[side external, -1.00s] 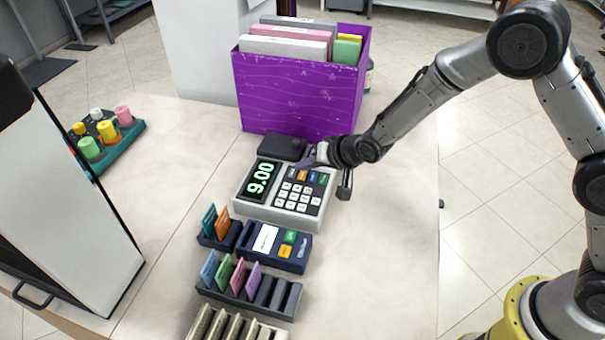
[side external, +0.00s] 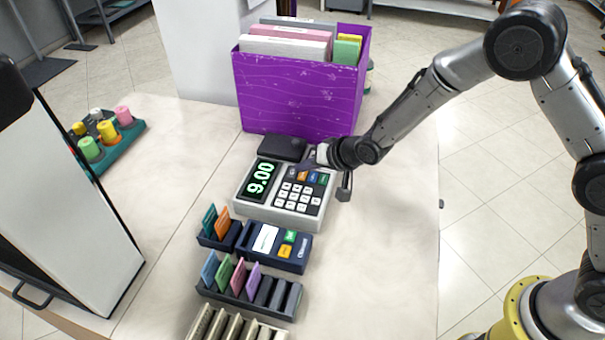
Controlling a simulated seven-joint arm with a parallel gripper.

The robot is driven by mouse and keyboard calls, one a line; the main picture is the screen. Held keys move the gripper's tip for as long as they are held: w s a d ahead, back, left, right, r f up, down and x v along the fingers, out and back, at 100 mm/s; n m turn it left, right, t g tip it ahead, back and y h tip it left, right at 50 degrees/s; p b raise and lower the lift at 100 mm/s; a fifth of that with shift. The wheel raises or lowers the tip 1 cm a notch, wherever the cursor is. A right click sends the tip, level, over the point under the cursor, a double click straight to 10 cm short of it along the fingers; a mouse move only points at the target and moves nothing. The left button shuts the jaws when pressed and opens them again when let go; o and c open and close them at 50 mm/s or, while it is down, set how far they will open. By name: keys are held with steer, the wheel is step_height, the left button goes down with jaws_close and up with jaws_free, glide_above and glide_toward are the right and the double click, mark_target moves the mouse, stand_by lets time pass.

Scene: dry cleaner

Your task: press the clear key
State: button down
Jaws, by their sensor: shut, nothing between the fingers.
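A pale grey keypad machine (side external: 245,214) sits on the counter with a dark display (side external: 260,180) showing bright digits, sideways in the picture. Its keys include several white ones (side external: 296,196) and a back row with a grey, an orange (side external: 303,175), a blue and a green key (side external: 322,179). Key labels are too small to read, so I cannot tell which is clear. My gripper (side external: 303,164) is shut and empty, with its tips at the back row near the grey key. I cannot tell whether they touch a key.
A purple file box (side external: 300,95) stands behind, with a dark flat object (side external: 283,148) before it. A dark blue card terminal (side external: 275,246) and card racks (side external: 250,290) lie in front. Thread spools (side external: 105,135) stand at left. The counter right of the machine is clear.

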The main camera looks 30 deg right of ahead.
mark_target(306, 180)
steer(key=shift+f, duration=0.25)
steer(key=shift+f, duration=0.35)
stand_by(0.8)
steer(key=shift+r, duration=0.8)
steer(key=shift+r, duration=2.5)
